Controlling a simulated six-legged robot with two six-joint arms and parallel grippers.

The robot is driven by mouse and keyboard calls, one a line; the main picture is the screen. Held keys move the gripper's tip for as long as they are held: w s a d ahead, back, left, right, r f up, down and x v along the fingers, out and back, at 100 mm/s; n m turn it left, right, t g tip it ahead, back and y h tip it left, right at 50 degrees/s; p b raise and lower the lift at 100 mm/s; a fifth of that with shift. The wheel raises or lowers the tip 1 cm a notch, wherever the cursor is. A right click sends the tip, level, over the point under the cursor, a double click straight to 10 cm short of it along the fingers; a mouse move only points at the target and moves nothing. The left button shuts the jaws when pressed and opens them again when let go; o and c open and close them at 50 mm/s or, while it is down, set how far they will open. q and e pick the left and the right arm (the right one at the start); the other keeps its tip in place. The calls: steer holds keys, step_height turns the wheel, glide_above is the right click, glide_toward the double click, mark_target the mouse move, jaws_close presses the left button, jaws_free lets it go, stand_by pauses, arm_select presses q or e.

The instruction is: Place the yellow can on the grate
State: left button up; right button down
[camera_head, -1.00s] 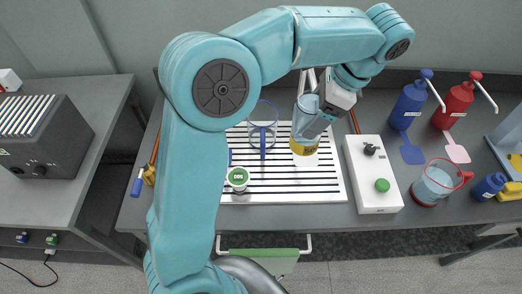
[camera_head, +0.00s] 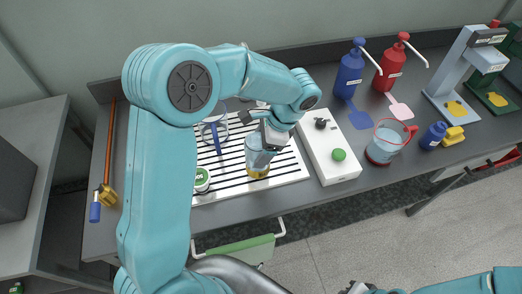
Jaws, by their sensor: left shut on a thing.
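The yellow can (camera_head: 258,172) is a clear, bluish vessel with a yellow band near its bottom. My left gripper (camera_head: 270,137) comes down from the upper right and is shut on its upper part, hiding some of it. The can looks roughly upright over the grate (camera_head: 292,172), a white panel with black slots. I cannot tell if its base touches the grate. Part of my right gripper (camera_head: 358,288) shows at the bottom edge; its fingers are not clear.
On the grate's left are a clear jug with a blue handle (camera_head: 217,137) and a small green-lidded pot (camera_head: 202,180). A white control box (camera_head: 333,168) with a green button borders the right. A red-rimmed jug (camera_head: 385,145) and pump bottles (camera_head: 350,72) stand beyond. The grate's front right is bare.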

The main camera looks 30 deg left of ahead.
arm_select(q)
step_height(320, 180, down, 2)
steer(key=shift+f, duration=0.15)
steer(key=shift+f, duration=0.1)
steer(key=o, duration=1.4)
steer(key=shift+o, duration=0.2)
steer(key=shift+r, duration=0.2)
steer(key=v, duration=1.2)
steer(key=shift+d+f, duration=0.1)
